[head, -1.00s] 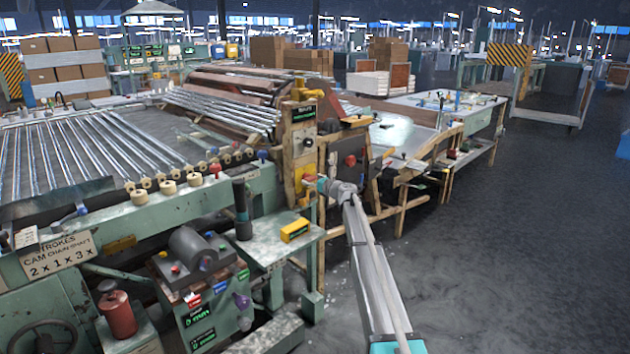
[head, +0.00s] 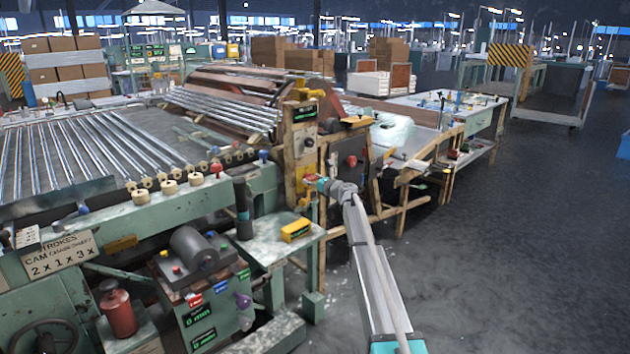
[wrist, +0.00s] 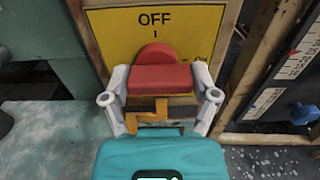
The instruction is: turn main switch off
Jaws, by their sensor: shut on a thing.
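The main switch is a red handle (wrist: 160,78) with a rounded red part behind its top edge, on a yellow plate (wrist: 112,35). The plate reads OFF at the top, above a small mark; lettering at its right is partly hidden by a finger. My gripper (wrist: 160,88) is shut on the red handle, one grey finger at each end. The handle lies level across the wrist view. In the head view my gripper (head: 316,184) reaches the yellow plate on the wooden post of the machine, and the handle shows small there.
A green side table (head: 270,245) with a yellow box (head: 296,231) stands left of my arm. A control box with buttons (head: 205,290) is at the front left. A wooden-framed bench (head: 440,150) is behind at the right. The floor at the right (head: 510,260) is clear.

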